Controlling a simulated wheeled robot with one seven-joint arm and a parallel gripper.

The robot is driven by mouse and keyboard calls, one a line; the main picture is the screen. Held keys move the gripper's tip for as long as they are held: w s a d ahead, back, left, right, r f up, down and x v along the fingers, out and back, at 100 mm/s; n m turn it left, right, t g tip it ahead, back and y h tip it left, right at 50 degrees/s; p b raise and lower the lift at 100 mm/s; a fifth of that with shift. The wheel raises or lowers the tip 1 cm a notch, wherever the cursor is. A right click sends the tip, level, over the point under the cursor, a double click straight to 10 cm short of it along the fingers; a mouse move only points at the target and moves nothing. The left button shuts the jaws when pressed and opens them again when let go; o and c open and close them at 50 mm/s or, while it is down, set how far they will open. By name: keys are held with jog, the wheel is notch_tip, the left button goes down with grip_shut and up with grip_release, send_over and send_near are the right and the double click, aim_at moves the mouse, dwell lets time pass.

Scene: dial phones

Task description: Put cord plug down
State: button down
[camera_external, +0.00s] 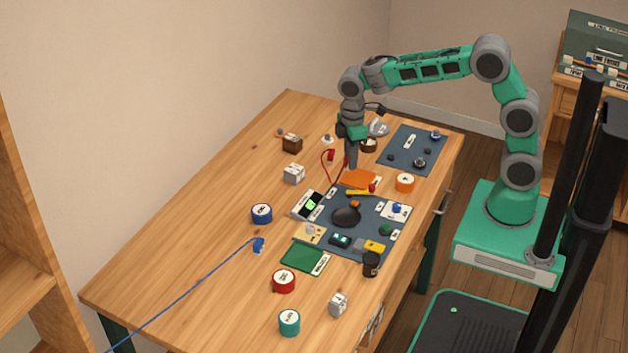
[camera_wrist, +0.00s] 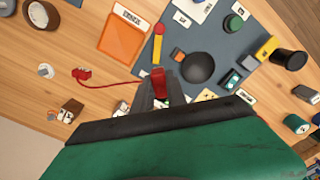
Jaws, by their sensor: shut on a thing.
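My gripper (camera_external: 351,163) points down over the middle of the table, just behind the orange tray (camera_external: 358,179). In the wrist view my gripper (camera_wrist: 158,94) is shut on a red cord plug (camera_wrist: 158,80). A thin red cord (camera_wrist: 118,85) runs from it to a second red end piece (camera_wrist: 82,74), which also shows in the external view (camera_external: 331,155). The orange tray (camera_wrist: 122,40) lies ahead and left of the held plug in the wrist view. I cannot tell whether the plug touches the surface below. A blue plug (camera_external: 258,245) on a blue cord lies on bare wood.
A dark mat (camera_external: 335,243) with a black bowl-like part (camera_external: 346,216), a yellow-and-red tool (camera_external: 360,192) and small parts lies in front of my gripper. Cord reels, including a blue one (camera_external: 262,214), stand around it. The table's left side is mostly free.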

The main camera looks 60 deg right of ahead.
jog(key=w+d+r+m, duration=0.2)
jog(key=w+r+m, duration=0.3)
jog(key=w+r, duration=0.1)
jog(key=m+p, duration=0.4)
jog(key=p, duration=0.1)
send_over(294, 169)
jog(key=f, duration=0.8)
jog(key=shift+s+d+f, duration=0.15)
jog(key=shift+s+f, duration=0.05)
jog(key=shift+s, duration=0.1)
jog(key=f, duration=0.2)
jog(key=f+p, duration=0.1)
jog(key=f, duration=0.1)
jog(key=shift+w, duration=0.35)
jog(key=shift+f, duration=0.35)
jog(key=c, duration=1.3)
grip_release()
jog(key=shift+c, duration=0.2)
jog(key=shift+r, duration=0.1)
